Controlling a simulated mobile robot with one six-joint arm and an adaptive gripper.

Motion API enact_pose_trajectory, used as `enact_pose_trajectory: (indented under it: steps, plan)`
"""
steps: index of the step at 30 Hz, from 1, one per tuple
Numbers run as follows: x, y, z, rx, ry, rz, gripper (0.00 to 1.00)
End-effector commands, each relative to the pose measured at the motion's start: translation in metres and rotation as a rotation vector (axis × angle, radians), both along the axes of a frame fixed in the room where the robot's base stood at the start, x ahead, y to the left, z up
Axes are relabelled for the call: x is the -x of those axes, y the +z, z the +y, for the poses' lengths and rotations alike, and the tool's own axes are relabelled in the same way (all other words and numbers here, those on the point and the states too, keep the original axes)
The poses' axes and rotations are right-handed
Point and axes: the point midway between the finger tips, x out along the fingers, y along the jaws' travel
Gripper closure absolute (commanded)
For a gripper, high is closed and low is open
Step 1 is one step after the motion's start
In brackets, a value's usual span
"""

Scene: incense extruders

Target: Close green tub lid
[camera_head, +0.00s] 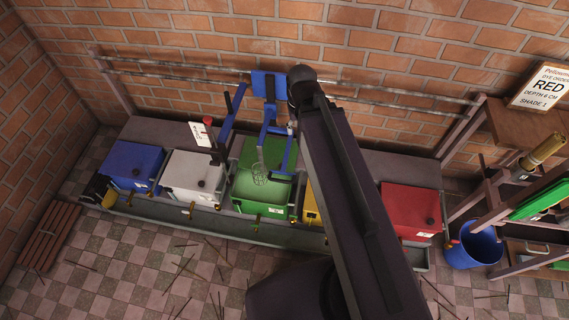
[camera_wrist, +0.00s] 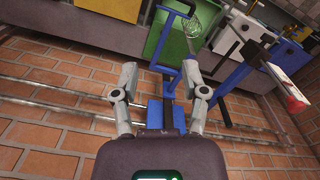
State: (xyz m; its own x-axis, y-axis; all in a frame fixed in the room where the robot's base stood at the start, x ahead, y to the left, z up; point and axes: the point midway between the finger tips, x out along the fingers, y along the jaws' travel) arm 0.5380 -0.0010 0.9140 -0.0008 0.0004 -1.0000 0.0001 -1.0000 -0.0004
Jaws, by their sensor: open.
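The green tub (camera_head: 264,208) stands in the middle of the row in the head view, its front facing the floor. A darker green panel (camera_head: 282,152) rises behind it and looks like the raised lid; its exact angle is unclear. In the wrist view the green tub (camera_wrist: 172,42) is at the top middle. A wire whisk (camera_head: 260,175) shows over the tub. My gripper (camera_wrist: 160,68) is open, its fingers apart, with blue bars in view between and beyond them. Contact with the bars cannot be told. The gripper is mostly hidden by my arm in the head view.
A blue lever frame (camera_head: 268,118) stands behind and over the green tub. Blue (camera_head: 135,160), white (camera_head: 193,172), yellow (camera_head: 311,205) and red (camera_head: 410,207) tubs flank it. A metal rail (camera_head: 190,68) runs along the brick wall. A blue bucket (camera_head: 474,246) stands at right.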

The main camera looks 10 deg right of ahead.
Motion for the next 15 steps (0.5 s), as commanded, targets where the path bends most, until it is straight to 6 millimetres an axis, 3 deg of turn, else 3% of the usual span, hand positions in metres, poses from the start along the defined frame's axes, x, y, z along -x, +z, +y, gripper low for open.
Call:
enact_pose_trajectory:
  steps: [3, 6, 15]
  plan:
    - [0.000, 0.000, 0.000, 0.000, 0.000, 0.000, 0.43]
    - [0.000, -0.001, 0.000, 0.000, 0.001, 0.000, 0.19]
    - [-0.008, -0.021, -0.002, -0.012, 0.040, 0.001, 0.19]
